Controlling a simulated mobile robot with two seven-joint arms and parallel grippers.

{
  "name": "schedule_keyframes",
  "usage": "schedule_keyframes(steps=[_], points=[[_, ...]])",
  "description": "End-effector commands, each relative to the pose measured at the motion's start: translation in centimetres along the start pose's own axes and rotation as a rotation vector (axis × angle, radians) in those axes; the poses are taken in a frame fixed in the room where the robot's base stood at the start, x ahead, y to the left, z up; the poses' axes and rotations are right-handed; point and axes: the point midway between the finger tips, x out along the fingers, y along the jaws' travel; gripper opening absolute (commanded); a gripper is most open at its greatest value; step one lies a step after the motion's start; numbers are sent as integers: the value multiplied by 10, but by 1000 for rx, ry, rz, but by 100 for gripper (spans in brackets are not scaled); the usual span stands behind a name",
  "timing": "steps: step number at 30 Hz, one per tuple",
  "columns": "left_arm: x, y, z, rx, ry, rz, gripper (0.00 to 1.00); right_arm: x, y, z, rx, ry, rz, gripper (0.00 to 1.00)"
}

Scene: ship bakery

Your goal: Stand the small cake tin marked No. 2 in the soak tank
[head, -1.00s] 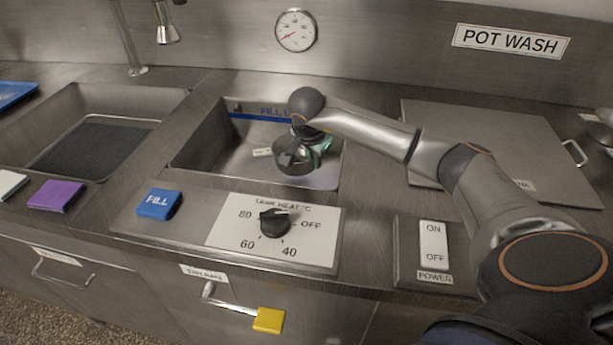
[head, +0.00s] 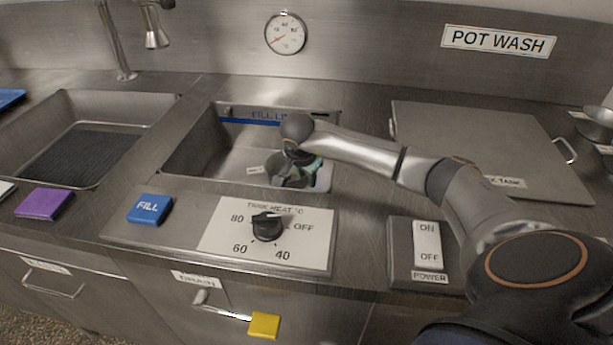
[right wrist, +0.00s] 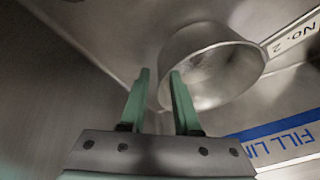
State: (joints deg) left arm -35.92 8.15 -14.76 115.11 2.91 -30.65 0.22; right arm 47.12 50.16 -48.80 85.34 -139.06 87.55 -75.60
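The small grey metal cake tin (head: 277,166) is low inside the soak tank (head: 200,158), near its front right. A white tag sticks out on its left; in the right wrist view, "No. 2" shows beside the round tin (right wrist: 215,65). My right gripper (right wrist: 160,75) has its green fingers at the tin's near wall, one on each side of it, and seems shut on it. In the head view the right gripper (head: 310,168) reaches down into the tank. The tank's front edge hides the tin's lower part, so I cannot tell whether it touches the floor. My left gripper is out of view.
A blue FILL LINE band (head: 262,118) runs along the tank's back wall. A flat lid (head: 480,145) lies right of the tank. A heat dial (head: 266,225), blue FILL button (head: 150,208) and power switch (head: 428,243) sit in front. Another sink (head: 85,140) is at left.

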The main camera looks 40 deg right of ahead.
Motion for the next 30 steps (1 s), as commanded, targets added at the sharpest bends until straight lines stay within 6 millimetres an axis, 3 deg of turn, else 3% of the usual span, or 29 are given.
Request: schedule_keyframes(steps=[8, 13, 24, 30], points=[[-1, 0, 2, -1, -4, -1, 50, 0, 0, 0, 0, 0, 0, 38], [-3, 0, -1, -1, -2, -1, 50, -12, -1, -2, -1, 1, -2, 38], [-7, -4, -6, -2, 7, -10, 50, -88, -2, -2, -2, 1, -4, 38], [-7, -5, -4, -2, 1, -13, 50, -116, -1, -2, -1, 1, -3, 38]])
